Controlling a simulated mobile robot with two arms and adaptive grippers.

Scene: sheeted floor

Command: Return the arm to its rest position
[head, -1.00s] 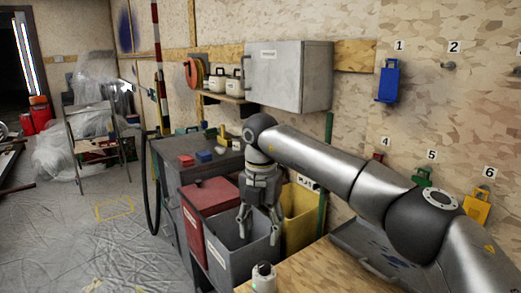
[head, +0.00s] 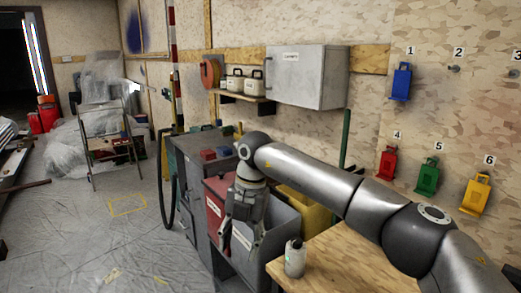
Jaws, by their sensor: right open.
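My right arm comes in from the lower right and reaches across the picture. Its gripper (head: 241,246) points down with the fingers apart and nothing between them. It hangs in front of the red bin (head: 216,187) and the grey bin (head: 281,238), covering part of both. I cannot tell how far it is from their walls. My left gripper is not in view.
A white bottle (head: 294,259) stands on the wooden table (head: 335,262), right of the gripper. A yellow bin (head: 308,208) is behind. A grey cabinet (head: 305,77) hangs above. Numbered padlock-like tags hang on the right wall. The floor at left is mostly open.

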